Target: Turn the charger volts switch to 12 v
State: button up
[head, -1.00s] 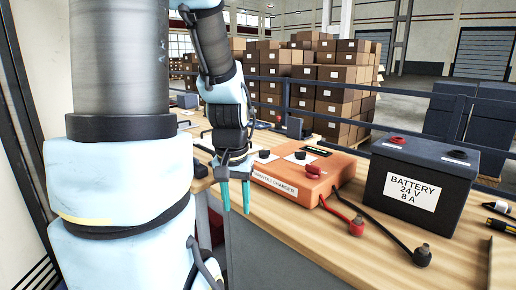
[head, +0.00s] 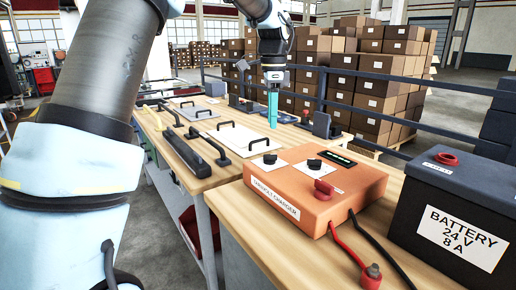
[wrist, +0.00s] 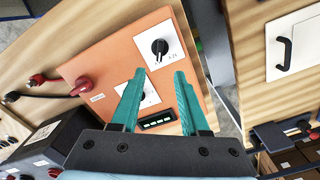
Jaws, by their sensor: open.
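The orange charger (head: 318,198) sits on the wooden bench and carries two black knobs on white plates. One knob (head: 270,158) is at the left and the other (head: 314,164) is nearer the dark display (head: 338,158). Which is the volts switch, and its setting, I cannot read. In the wrist view one knob (wrist: 160,47) is clear, with a white pointer line; the other (wrist: 146,94) is partly hidden by a finger. My gripper (head: 272,120) is open and empty, pointing down behind the charger in the head view; its teal fingers (wrist: 159,74) also show in the wrist view.
A dark battery (head: 450,212) labelled 24 V 8 A stands right of the charger. A red plug (head: 323,188) and leads are at the charger's front. Panels with black handles (head: 240,138) lie on a bench beyond. A railing (head: 400,83) runs behind.

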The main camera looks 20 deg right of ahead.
aim_at(270, 158)
notch_tip(270, 158, down, 10)
jog(key=shift+f+p, duration=0.2)
jog(key=shift+p, duration=0.45)
grip_shut()
dwell(0.3)
